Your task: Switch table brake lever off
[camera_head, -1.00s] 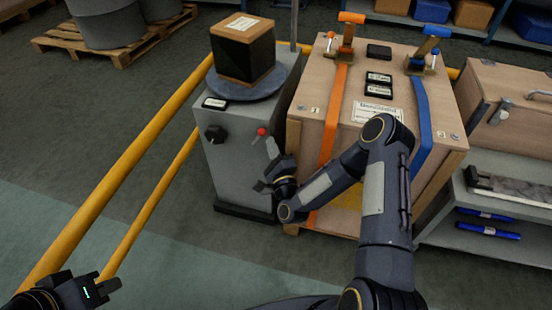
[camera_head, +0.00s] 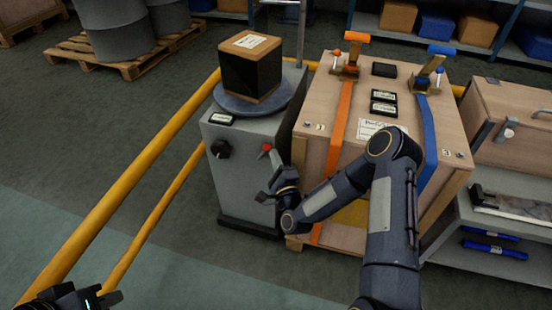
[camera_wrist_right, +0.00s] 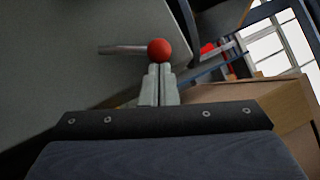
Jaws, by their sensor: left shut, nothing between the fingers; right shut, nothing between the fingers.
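The brake lever (camera_head: 267,147) has a red ball knob and sits on the front right of the grey turntable cabinet (camera_head: 244,185). In the right wrist view the red knob (camera_wrist_right: 160,50) is just beyond my fingertips, with its metal rod (camera_wrist_right: 123,49) running left. My right gripper (camera_head: 272,158) is shut and empty, its tips at or very near the knob; I cannot tell whether they touch. Its closed fingers (camera_wrist_right: 159,70) also show in the wrist view. My left gripper (camera_head: 112,298) is shut and empty at the bottom left, away from the cabinet.
A black-banded box (camera_head: 250,68) stands on the round turntable (camera_head: 252,100). A black knob (camera_head: 221,149) is on the cabinet front. A strapped wooden crate (camera_head: 318,150) stands close on the right. Yellow rails (camera_head: 135,175) run along the left. Floor in front is clear.

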